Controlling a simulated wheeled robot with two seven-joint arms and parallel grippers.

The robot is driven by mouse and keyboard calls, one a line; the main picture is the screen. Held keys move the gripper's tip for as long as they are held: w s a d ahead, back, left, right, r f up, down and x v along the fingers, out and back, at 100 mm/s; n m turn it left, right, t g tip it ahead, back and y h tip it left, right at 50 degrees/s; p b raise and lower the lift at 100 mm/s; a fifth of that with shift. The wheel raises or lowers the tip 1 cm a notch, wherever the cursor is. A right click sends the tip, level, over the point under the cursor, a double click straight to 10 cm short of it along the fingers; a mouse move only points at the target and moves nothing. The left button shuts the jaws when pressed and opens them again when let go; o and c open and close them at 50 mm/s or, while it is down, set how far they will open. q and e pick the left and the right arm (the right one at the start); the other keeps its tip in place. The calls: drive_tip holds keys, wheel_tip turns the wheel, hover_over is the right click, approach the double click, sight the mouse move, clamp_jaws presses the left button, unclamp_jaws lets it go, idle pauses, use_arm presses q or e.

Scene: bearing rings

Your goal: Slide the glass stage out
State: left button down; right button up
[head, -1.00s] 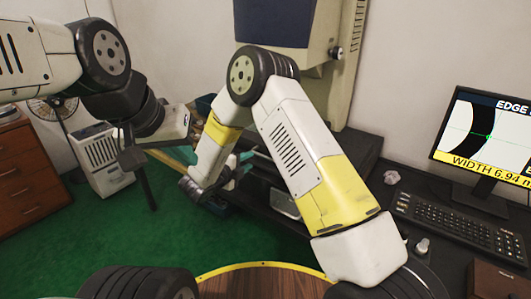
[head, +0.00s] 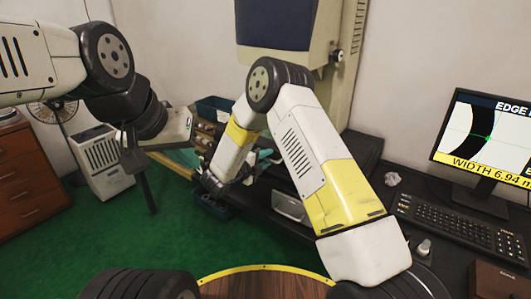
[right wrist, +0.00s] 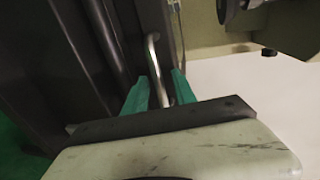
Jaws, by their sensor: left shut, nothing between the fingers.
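In the right wrist view, a bent metal bar handle (right wrist: 154,65) stands on dark metalwork. My right gripper (right wrist: 160,94) has its two teal fingers apart, one on each side of the bar; I cannot tell whether either touches it. In the head view my right forearm reaches down and left beside the measuring machine (head: 290,25), and the right fingers are largely hidden. I cannot clearly make out the glass stage; my arm hides much of the machine's lower part. My left gripper (head: 150,203) is shut and empty, pointing down above the green floor.
A monitor (head: 490,135) and keyboard (head: 455,222) stand on the dark bench at right. A crumpled paper ball (head: 391,179) lies near them. A brown drawer cabinet (head: 25,170) and a white heater (head: 105,165) stand at left.

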clamp_jaws()
idle(1.3)
